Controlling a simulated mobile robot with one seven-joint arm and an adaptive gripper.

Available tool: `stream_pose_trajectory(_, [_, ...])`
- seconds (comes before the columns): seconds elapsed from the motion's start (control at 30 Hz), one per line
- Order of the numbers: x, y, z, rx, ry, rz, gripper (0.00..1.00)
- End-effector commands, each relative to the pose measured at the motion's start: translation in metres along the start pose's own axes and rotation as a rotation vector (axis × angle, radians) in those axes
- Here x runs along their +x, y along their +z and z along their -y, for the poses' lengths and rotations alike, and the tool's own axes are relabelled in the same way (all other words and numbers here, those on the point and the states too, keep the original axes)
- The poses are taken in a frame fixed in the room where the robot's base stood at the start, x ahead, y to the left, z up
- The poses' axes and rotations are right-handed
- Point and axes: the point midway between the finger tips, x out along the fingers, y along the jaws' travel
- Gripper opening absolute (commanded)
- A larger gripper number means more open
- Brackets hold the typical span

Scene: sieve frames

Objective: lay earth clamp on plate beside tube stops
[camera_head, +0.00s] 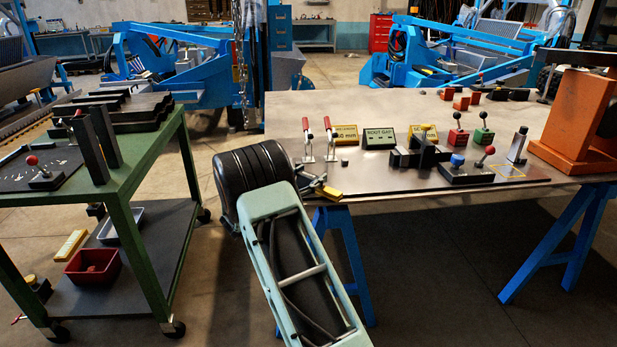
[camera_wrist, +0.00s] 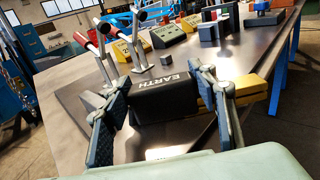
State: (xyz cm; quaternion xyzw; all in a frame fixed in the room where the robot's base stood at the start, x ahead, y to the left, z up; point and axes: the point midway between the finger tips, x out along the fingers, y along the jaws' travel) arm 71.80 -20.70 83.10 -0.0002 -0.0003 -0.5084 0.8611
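My gripper (camera_wrist: 165,108) is shut on the earth clamp (camera_wrist: 165,97), a black block lettered EARTH with a brass-yellow part (camera_wrist: 250,88) on its right. In the head view the yellow end of the clamp (camera_head: 328,193) shows at the table's front left edge, beside my gripper (camera_head: 312,186). The dark plate (camera_head: 385,181) lies on the table; the clamp is at its front left corner in this view. Black blocks (camera_head: 420,157) stand on the plate; I cannot tell for sure which parts are the tube stops. Whether the clamp touches the plate is unclear.
Two red-handled toggle clamps (camera_head: 308,140) and a small dark cube (camera_head: 345,162) stand near my gripper. Labelled boxes (camera_head: 379,138) line the back. A blue-knobbed block (camera_head: 458,168) and an orange frame (camera_head: 575,120) are right.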

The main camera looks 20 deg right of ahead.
Motion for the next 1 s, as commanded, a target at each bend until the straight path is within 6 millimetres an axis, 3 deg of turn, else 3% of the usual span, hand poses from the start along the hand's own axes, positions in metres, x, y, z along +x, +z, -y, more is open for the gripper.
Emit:
stream_pose_trajectory(0.17, [0.000,-0.001,0.000,0.000,0.000,-0.001,0.71])
stream_pose_trajectory(0.53, [-0.001,0.004,0.000,0.001,0.001,-0.001,0.71])
stream_pose_trajectory(1.0, [-0.094,0.004,-0.001,-0.001,0.003,-0.001,0.71])
